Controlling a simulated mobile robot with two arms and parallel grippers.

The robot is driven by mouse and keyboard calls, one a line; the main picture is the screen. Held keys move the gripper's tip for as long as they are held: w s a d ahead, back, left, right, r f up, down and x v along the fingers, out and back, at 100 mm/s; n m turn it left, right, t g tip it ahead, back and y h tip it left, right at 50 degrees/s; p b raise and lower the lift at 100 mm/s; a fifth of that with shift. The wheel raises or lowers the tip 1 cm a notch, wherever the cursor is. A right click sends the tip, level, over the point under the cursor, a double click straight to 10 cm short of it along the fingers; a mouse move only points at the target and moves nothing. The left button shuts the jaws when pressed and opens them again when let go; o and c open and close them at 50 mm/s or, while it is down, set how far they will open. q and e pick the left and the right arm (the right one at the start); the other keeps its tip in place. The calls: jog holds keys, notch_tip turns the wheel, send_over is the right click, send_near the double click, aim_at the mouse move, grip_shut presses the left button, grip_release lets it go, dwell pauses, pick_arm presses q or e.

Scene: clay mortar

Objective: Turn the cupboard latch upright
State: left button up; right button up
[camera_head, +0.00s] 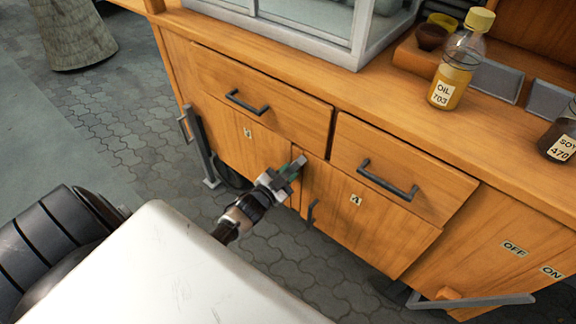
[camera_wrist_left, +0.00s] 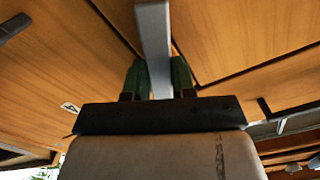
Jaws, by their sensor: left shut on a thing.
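The cupboard latch (camera_head: 299,161) is a grey metal bar at the gap between the two lower doors, below the drawers. In the left wrist view, the latch (camera_wrist_left: 153,40) runs from the top edge down between my fingers, in front of the wooden doors. My left gripper (camera_head: 288,173) is shut on it with green-padded fingers; the gripper (camera_wrist_left: 158,78) also shows in the wrist view. The gripper hides much of the latch in the head view, so its exact tilt cannot be told there. My right gripper is not in view.
Drawer handles (camera_head: 247,102) and (camera_head: 388,180) stick out above the doors. A metal bar (camera_head: 197,145) stands at the left, and another bar (camera_head: 470,301) lies below the OFF and ON labels. An oil bottle (camera_head: 456,75) and soy bottle (camera_head: 560,137) stand on the counter. Paved floor (camera_head: 120,130) is open at left.

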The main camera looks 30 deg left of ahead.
pick_arm(q)
jog(key=n, duration=0.2)
jog(key=shift+n+p, duration=0.3)
jog(key=shift+p, duration=0.05)
jog(key=shift+n+p, duration=0.3)
jog(key=shift+n, duration=1.1)
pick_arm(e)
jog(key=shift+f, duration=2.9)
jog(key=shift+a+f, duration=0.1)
pick_arm(q)
jog(key=o, duration=0.9)
jog(key=shift+s, duration=0.35)
jog(key=s, duration=0.3)
jog(key=s+p, duration=0.1)
jog(key=s, duration=0.2)
jog(key=s+p, duration=0.1)
jog(key=s, duration=0.3)
jog(key=shift+a, duration=0.4)
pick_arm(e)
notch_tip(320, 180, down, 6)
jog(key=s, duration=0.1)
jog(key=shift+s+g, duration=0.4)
